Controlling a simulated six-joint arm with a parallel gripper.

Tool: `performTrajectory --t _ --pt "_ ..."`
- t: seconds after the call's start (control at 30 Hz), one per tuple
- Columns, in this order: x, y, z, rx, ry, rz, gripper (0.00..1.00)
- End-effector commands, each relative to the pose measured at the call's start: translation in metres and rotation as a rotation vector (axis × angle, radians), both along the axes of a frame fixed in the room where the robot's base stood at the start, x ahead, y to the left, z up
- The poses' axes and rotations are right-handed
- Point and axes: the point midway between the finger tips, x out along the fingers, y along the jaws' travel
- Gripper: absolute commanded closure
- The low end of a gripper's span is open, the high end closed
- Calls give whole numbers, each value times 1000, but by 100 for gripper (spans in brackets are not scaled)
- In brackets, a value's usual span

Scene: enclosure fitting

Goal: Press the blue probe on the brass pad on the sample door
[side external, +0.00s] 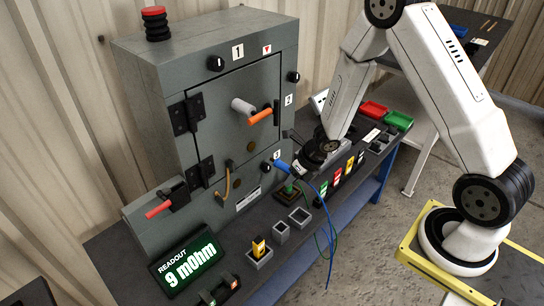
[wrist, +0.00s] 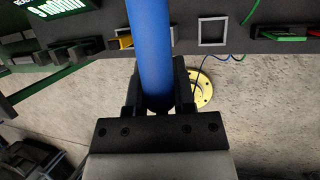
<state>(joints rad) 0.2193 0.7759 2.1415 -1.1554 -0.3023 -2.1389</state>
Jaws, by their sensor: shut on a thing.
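My gripper (side external: 297,170) is shut on the blue probe (side external: 283,166), in front of the lower right of the grey enclosure. In the wrist view the blue probe (wrist: 150,45) stands between the two dark jaws (wrist: 159,95), its far end out of frame. The sample door (side external: 232,100) is closed, with a grey cylinder and orange handle on it.
A readout (side external: 187,264) shows 9 mOhm. Square holders (side external: 300,216) and a yellow-black piece (side external: 259,247) stand on the dark bench below. Blue and green cables hang below my gripper. Knobs (side external: 293,77) and a red-handled lever (side external: 160,208) stick out from the enclosure.

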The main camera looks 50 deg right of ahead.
Motion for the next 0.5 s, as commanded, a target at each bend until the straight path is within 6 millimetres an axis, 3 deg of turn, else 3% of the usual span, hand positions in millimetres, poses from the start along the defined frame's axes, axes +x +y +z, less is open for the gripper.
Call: performTrajectory --t 0.5 --pt "7 0 1 -3 1 1 100"
